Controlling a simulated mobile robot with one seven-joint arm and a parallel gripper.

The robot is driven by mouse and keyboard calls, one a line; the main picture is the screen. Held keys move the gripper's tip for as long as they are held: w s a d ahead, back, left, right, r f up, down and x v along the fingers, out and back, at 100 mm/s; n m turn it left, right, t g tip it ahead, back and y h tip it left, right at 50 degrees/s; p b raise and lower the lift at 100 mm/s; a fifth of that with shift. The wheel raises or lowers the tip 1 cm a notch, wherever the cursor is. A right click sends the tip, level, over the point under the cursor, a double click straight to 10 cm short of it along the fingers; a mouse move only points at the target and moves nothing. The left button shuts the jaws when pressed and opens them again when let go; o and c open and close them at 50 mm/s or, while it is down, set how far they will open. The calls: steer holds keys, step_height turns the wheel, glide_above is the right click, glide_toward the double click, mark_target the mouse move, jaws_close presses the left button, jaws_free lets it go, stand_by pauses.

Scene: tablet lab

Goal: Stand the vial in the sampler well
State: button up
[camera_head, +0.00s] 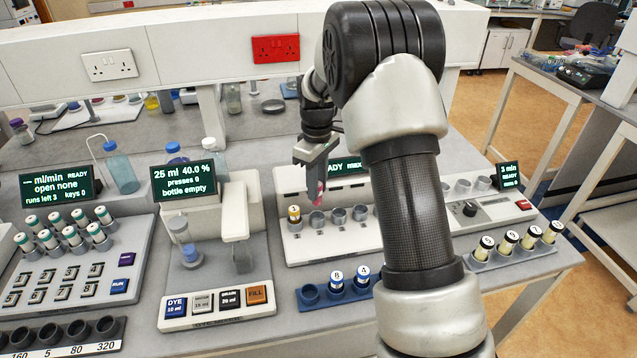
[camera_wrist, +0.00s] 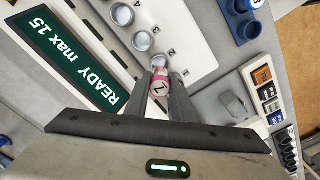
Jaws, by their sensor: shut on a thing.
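My gripper (camera_head: 317,190) is shut on a vial with a pink cap. In the wrist view the vial (camera_wrist: 161,84) shows between the fingertips (camera_wrist: 162,98), its pale top bearing a dark mark. In the head view only a bit of pink (camera_head: 319,188) shows at the fingertips. The sampler (camera_head: 310,246) is a white unit with a row of grey wells. The vial is above this row, near an empty-looking well (camera_head: 317,220). A yellow-banded vial (camera_head: 294,214) stands in the leftmost well. The vial's lower end is hidden.
The sampler's display (camera_wrist: 85,60) reads READY max 15. A dispenser (camera_head: 217,250) stands to the left and a second unit with wells (camera_head: 500,218) to the right. Several white-capped vials (camera_head: 95,232) stand far left.

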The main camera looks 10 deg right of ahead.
mark_target(317, 204)
steer(key=shift+f+b, duration=1.8)
steer(key=shift+f, duration=1.3)
steer(key=shift+f+b, duration=0.35)
steer(key=shift+f, duration=0.25)
steer(key=o, duration=1.1)
steer(key=shift+r, duration=0.1)
step_height(317, 204, up, 17)
steer(key=shift+f, duration=0.1)
steer(key=shift+r, duration=0.25)
